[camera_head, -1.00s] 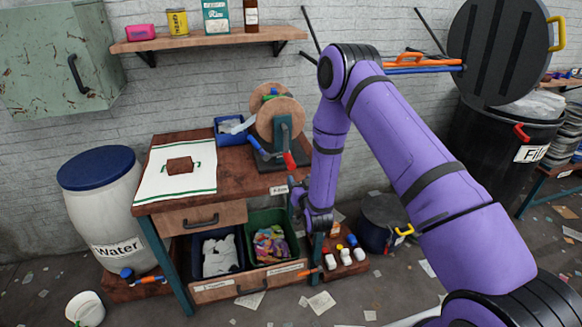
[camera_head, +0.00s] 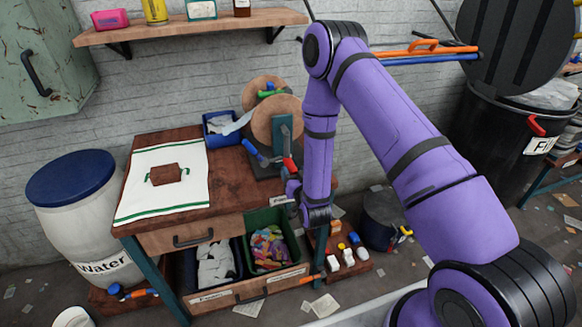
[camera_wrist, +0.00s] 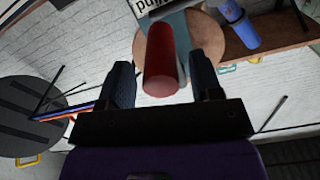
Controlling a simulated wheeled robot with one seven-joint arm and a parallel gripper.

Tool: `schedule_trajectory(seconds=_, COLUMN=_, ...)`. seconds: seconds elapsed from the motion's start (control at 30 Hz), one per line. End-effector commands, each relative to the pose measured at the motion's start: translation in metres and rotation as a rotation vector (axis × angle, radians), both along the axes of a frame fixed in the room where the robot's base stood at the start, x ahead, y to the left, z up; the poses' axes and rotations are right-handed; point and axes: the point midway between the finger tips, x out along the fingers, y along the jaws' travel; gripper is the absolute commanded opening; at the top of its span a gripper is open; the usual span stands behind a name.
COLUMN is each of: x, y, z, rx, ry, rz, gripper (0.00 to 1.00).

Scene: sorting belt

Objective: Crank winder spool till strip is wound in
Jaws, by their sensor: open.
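The winder (camera_head: 272,118) stands on the table's back right, with two round wooden flanges and coloured pieces between them. A pale strip (camera_head: 237,124) runs from a blue bin (camera_head: 210,128) toward the spool. The crank's red grip (camera_head: 289,164) is on the near side of the winder, with a blue handle (camera_head: 256,154) to its left. My gripper (camera_head: 291,184) is just below the red grip. In the wrist view, the red grip (camera_wrist: 161,62) appears between the open fingers of my gripper (camera_wrist: 160,72), with a gap on each side. Contact with the grip is not visible.
A white towel with a brown block (camera_head: 165,175) lies on the table's left (camera_head: 235,185). A water barrel (camera_head: 80,210) stands left, a black pot (camera_head: 383,222) and a dark bin (camera_head: 500,140) right.

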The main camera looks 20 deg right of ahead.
Motion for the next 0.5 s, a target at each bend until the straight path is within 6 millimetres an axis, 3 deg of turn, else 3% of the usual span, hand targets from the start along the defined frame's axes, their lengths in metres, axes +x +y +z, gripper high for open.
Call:
schedule_trajectory(seconds=0.33, x=-0.0017, y=0.0, z=0.0, rx=0.0, ry=0.0, rz=0.0, gripper=0.59)
schedule_trajectory(seconds=0.5, x=-0.0016, y=-0.0001, z=0.0, rx=0.0, ry=0.0, rz=0.0, gripper=0.22)
